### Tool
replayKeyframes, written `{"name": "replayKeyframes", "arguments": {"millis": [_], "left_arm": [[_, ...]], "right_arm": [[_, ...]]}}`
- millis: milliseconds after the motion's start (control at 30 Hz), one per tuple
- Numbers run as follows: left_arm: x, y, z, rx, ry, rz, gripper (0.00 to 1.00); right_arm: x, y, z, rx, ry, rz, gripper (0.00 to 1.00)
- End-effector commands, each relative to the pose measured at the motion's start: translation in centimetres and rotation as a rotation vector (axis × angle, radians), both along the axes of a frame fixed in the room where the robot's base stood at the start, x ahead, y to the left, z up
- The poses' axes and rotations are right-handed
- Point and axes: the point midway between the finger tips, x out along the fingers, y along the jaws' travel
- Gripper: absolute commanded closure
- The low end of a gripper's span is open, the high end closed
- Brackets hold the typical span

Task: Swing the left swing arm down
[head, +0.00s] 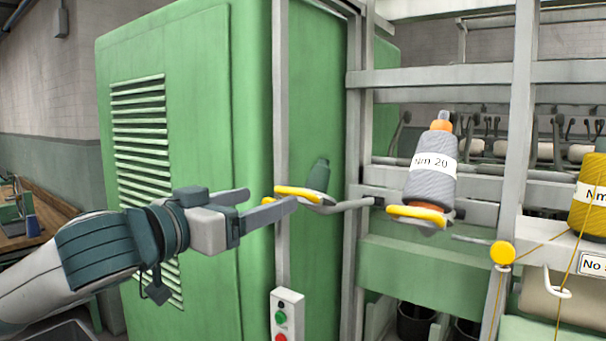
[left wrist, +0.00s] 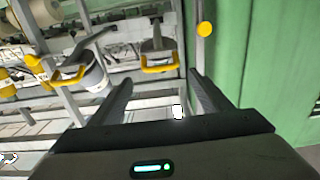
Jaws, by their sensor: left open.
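The left swing arm is a grey bar with a yellow rim (head: 308,194) and an empty dark green peg (head: 320,174) pointing up. It reaches left from a pivot on the machine frame. My left gripper (head: 272,197) is open and empty at its left; one finger overlaps the rim's left end in the head view. In the left wrist view the yellow rim (left wrist: 160,69) lies ahead, between the fingertips (left wrist: 160,79); I cannot tell whether they touch it. My right gripper is out of view.
Another swing arm with a yellow rim (head: 418,213) holds a grey "Nm 20" cone (head: 432,170) to the right. A green cabinet (head: 200,110) stands close behind my left arm. A button box (head: 287,316) is below. A yellow knob (head: 502,253) and yellow cone (head: 590,197) are farther right.

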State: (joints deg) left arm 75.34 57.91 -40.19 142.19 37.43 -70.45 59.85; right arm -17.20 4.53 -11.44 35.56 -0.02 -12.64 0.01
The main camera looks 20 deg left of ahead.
Motion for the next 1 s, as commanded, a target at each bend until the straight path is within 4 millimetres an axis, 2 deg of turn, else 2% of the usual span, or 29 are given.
{"name": "replayKeyframes", "arguments": {"millis": [33,100,633,800,1000], "left_arm": [[0.5,-0.2,0.4,0.001,0.005,-0.001,0.28],[1.1,-0.5,0.4,0.001,0.004,-0.002,0.28],[9.8,-3.6,0.2,0.002,0.002,0.001,0.28],[11.3,-4.2,0.1,0.002,0.002,0.000,0.28],[11.9,-4.4,-0.1,0.001,0.001,0.000,0.28]], "right_arm": [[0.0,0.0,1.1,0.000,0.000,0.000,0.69],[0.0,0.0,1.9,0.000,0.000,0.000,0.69],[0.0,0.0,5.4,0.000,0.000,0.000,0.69],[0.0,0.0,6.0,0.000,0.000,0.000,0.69],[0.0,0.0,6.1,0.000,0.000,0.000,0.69]]}}
